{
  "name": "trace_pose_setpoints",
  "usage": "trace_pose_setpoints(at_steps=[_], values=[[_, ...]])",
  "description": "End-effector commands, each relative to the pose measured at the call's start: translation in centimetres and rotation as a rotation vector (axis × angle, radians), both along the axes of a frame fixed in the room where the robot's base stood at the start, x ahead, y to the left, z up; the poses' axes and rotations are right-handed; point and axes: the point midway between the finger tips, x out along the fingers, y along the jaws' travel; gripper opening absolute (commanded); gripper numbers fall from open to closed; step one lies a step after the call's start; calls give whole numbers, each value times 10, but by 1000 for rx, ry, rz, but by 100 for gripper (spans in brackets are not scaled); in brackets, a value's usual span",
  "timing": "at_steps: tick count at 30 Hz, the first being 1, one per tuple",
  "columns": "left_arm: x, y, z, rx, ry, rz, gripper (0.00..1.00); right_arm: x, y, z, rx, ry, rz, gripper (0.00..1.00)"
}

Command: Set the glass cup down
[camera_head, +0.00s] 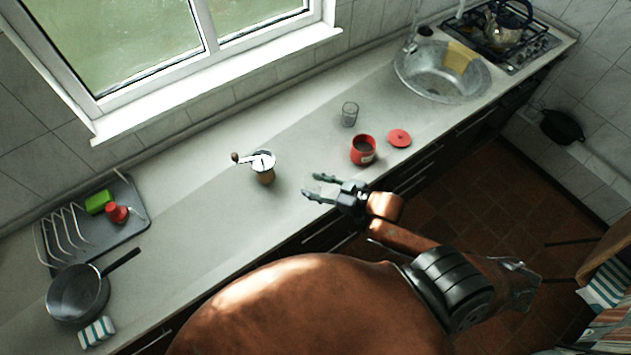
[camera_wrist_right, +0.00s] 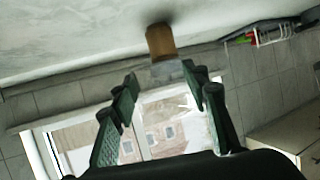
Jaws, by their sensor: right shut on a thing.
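My right gripper (camera_head: 320,187) is over the front part of the counter, to the right of the coffee mill and to the left of the red pot. It also shows in the right wrist view (camera_wrist_right: 160,92), with its two green-padded fingers apart. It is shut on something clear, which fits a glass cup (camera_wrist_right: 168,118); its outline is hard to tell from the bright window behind. A clear glass (camera_head: 349,113) stands upright on the counter behind the red pot. My left gripper is not in view.
The coffee mill (camera_head: 264,168) stands just left of the right gripper. The red pot (camera_head: 362,150) and its red lid (camera_head: 399,138) are to the right. A drying tray (camera_head: 133,190) and a pan (camera_head: 77,293) are far left. The counter between pan and mill is clear.

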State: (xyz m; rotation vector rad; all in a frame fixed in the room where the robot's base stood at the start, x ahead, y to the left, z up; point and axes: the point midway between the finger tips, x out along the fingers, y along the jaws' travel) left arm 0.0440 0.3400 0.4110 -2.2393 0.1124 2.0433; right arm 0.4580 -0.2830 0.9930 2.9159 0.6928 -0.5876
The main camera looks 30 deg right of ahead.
Motion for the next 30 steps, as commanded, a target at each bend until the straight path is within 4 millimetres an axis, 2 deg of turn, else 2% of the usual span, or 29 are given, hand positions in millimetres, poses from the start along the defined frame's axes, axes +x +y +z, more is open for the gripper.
trace_pose_setpoints(at_steps=[3,9,12,17,24,30], values=[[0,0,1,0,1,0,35,26,-16,-11,-5,-2,0,15],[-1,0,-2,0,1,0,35,51,-32,-49,-2,0,-1,15],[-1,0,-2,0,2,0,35,58,-36,-60,-1,0,0,15],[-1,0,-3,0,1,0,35,64,-40,-68,-1,-1,-1,15],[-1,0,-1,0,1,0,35,67,-41,-98,0,0,-1,15],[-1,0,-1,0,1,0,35,66,-41,-102,0,-1,0,15]])
